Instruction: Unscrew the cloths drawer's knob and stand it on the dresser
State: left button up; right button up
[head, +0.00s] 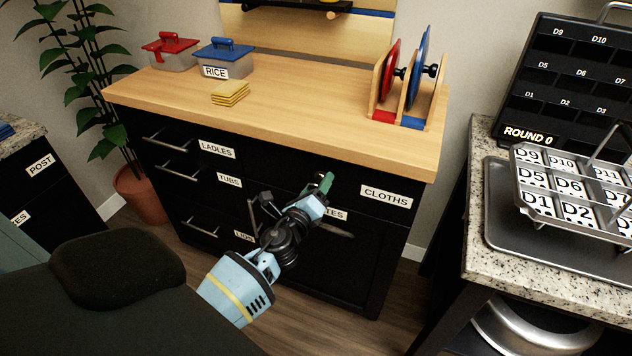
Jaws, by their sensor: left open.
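The cloths drawer (350,182) is a black drawer front at the top right of the dresser (270,107), with a white CLOTHS label (386,196). It looks closed. My left gripper (325,181) is in front of the left part of this drawer, at the end of a light blue and dark wrist. It is open. A green piece shows at its tip; I cannot tell whether it is part of the gripper. The knob cannot be made out and may be hidden behind the gripper. My right gripper is not in view.
On the light wood top stand a red-lidded box (172,54), a blue-lidded RICE box (228,62), yellow cloths (230,93) and a rack of lids (409,80). The middle of the top is clear. A granite counter (476,205) stands at the right.

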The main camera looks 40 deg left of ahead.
pick_arm(q)
jog(key=m, duration=0.2)
jog(key=shift+r+m+p, duration=0.1)
jog(key=shift+m+p, duration=0.2)
jog(key=shift+p, duration=0.1)
jog(key=shift+m, duration=0.9)
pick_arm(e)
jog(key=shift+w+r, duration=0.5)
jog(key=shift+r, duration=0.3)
pick_arm(q)
jog(key=shift+m+p, duration=0.3)
jog(key=m+p, duration=0.1)
jog(key=m, duration=0.1)
jog(key=shift+m, duration=0.4)
jog(key=shift+m+p, duration=0.35)
jog(key=shift+m, duration=0.45)
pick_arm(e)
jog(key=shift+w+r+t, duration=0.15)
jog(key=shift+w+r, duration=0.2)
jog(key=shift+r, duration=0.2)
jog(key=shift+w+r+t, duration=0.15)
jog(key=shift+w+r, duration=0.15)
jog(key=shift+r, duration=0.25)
pick_arm(q)
jog(key=shift+f, duration=0.2)
